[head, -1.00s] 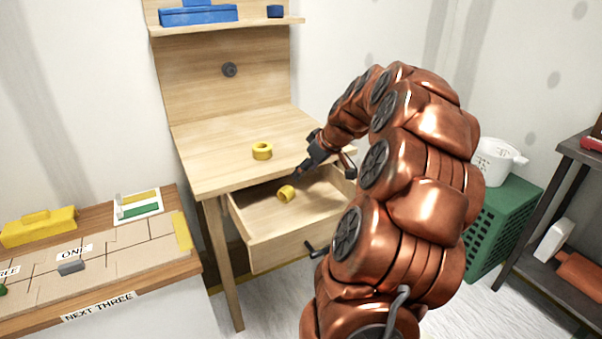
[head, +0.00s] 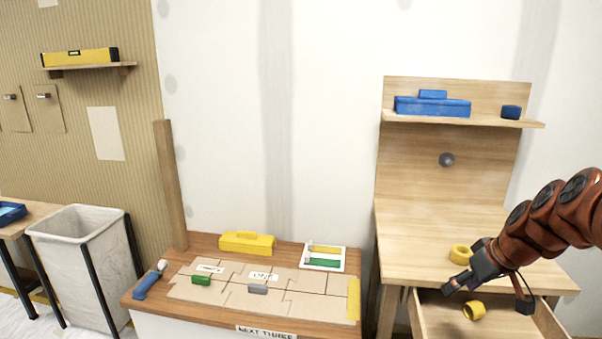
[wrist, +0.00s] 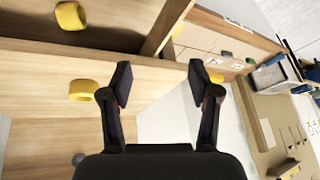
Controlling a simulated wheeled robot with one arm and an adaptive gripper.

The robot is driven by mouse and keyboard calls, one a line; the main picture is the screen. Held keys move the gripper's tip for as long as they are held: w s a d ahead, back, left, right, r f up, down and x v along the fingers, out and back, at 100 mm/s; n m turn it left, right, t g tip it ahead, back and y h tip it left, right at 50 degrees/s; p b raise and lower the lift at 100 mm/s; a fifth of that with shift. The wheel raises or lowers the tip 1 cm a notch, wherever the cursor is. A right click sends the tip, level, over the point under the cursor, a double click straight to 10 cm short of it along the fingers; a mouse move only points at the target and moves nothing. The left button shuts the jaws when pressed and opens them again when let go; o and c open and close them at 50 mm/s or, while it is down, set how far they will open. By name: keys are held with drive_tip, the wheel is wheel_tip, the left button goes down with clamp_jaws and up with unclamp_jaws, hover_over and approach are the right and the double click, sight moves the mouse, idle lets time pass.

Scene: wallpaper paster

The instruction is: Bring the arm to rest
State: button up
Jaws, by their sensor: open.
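My gripper (head: 487,287) is at the right of the head view, above the open drawer (head: 432,318) of the wooden desk (head: 420,240). In the wrist view my gripper (wrist: 162,82) is open, with two dark fingers spread apart and nothing between them. One yellow ring (head: 474,310) lies in the drawer, below the gripper and apart from it. A second yellow ring (head: 460,254) stands on the desk top, just behind the gripper. Both rings also show at the left of the wrist view.
A low wooden table (head: 205,245) with cardboard pieces, a yellow box (head: 246,243) and small blocks stands left of the desk. A shelf over the desk holds a blue box (head: 432,107). A white bin (head: 80,265) stands at far left. The wall between is bare.

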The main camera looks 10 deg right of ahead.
drive_tip(key=s+a+r+g+p, duration=0.2)
drive_tip(key=s+a+r+p, duration=0.3)
drive_tip(key=a, duration=0.5)
drive_tip(key=s+a+r+g+p, duration=0.2)
drive_tip(key=s+a+r+p, duration=0.25)
drive_tip(key=a, duration=0.55)
drive_tip(key=s+a+r+g+p, duration=0.1)
drive_tip(key=s+p, duration=0.2)
drive_tip(key=s, duration=0.2)
drive_tip(key=s+a+r+m+g+h+p, duration=0.1)
drive_tip(key=s+a+r+p, duration=0.1)
drive_tip(key=s, duration=0.4)
drive_tip(key=s+a+r+g+h+p, duration=0.1)
drive_tip(key=s+a+r+p, duration=0.1)
drive_tip(key=s+p, duration=0.2)
drive_tip(key=shift+s, duration=1.1)
